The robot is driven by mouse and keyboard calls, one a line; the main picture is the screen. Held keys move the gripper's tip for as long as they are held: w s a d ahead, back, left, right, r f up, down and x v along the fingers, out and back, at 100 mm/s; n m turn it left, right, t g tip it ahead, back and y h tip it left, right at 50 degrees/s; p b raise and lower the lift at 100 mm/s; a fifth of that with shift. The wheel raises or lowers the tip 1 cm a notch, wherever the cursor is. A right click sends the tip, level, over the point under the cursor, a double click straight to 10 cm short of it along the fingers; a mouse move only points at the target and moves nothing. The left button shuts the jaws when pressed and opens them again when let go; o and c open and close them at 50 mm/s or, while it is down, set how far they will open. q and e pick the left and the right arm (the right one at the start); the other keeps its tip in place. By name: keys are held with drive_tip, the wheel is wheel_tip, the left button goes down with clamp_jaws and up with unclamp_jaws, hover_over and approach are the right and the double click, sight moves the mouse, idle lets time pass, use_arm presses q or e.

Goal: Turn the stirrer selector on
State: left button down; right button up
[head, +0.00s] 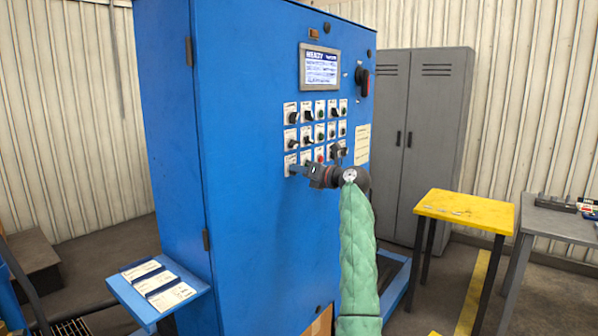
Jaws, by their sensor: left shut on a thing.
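The blue control cabinet (255,70) carries rows of small selectors and buttons on white plates. My left gripper (298,170) reaches the bottom left of this group, its arm in a green sleeve coming up from below. It is shut on a dark selector knob on the lower left plate (290,160), taken as the stirrer selector. The fingers largely hide that knob, so its position cannot be read. The plate labels are too small to read. My right gripper is not in view.
A blue shelf with cards (190,308) juts out at the lower left. A yellow table (465,206), a grey bench (560,224) and a grey locker (430,130) stand at the right.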

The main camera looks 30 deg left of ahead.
use_arm(q)
drive_tip(key=shift+r+m, duration=0.1)
drive_tip(key=shift+m, duration=0.2)
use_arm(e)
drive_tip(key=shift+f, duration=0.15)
use_arm(q)
drive_tip(key=c, duration=1.5)
unclamp_jaws()
drive_tip(key=shift+w+d, duration=0.1)
drive_tip(key=d+b, duration=0.1)
drive_tip(key=d, duration=0.4)
drive_tip(key=d+b, duration=0.1)
drive_tip(key=d, duration=0.1)
drive_tip(key=shift+s+d+b, duration=0.3)
drive_tip(key=shift+d+b, duration=0.05)
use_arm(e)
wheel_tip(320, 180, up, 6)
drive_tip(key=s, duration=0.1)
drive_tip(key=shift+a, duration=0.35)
